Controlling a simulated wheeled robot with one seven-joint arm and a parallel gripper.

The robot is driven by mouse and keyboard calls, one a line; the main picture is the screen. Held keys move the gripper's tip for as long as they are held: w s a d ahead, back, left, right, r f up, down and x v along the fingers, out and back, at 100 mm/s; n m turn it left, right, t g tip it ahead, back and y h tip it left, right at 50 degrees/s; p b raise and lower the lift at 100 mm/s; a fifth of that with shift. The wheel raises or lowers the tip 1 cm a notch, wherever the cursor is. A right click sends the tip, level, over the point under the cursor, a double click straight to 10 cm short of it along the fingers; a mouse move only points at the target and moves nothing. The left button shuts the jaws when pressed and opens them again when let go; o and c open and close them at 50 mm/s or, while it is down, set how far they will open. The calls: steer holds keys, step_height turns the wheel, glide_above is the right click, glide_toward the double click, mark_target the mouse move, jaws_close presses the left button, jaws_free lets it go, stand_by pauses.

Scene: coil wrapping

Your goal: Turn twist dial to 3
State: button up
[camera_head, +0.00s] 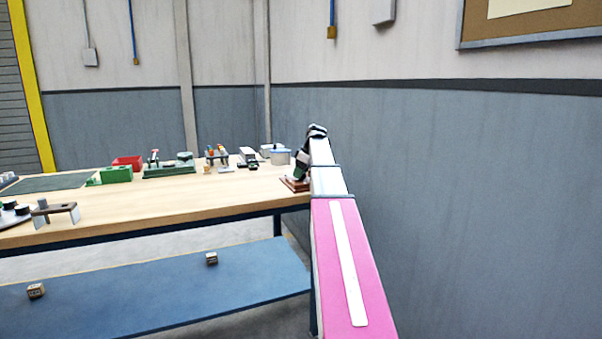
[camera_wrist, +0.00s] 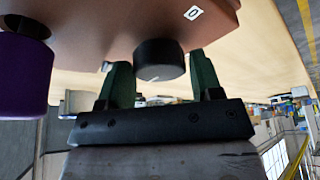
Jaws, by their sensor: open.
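In the wrist view, a black round dial (camera_wrist: 158,60) with a short white mark near its lower edge sits on a brown panel (camera_wrist: 105,30). My gripper (camera_wrist: 160,68) is open, with one green finger on either side of the dial. I cannot tell whether either finger touches it. No label reading 3 shows. In the head view, my gripper (camera_head: 299,174) is at the brown base (camera_head: 290,186) on the table's right end, and my arm hides the dial.
A purple cylinder (camera_wrist: 22,75) is close left of my gripper in the wrist view. In the head view, the wooden table (camera_head: 150,205) holds a red box (camera_head: 128,162), a green fixture (camera_head: 168,169) and several small items. A grey wall (camera_head: 480,200) stands right of my arm.

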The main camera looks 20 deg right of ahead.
steer(key=c, duration=0.6)
steer(key=m+h, duration=0.1)
steer(key=m, duration=0.3)
steer(key=shift+s+a+t, duration=0.1)
steer(key=shift+t, duration=0.3)
steer(key=m+h, duration=0.2)
steer(key=m, duration=0.3)
steer(key=m+h, duration=0.2)
steer(key=m, duration=0.3)
steer(key=shift+a, duration=0.15)
steer(key=shift+m+g+h, duration=0.4)
steer(key=shift+m+h, duration=0.3)
steer(key=shift+m, duration=1.3)
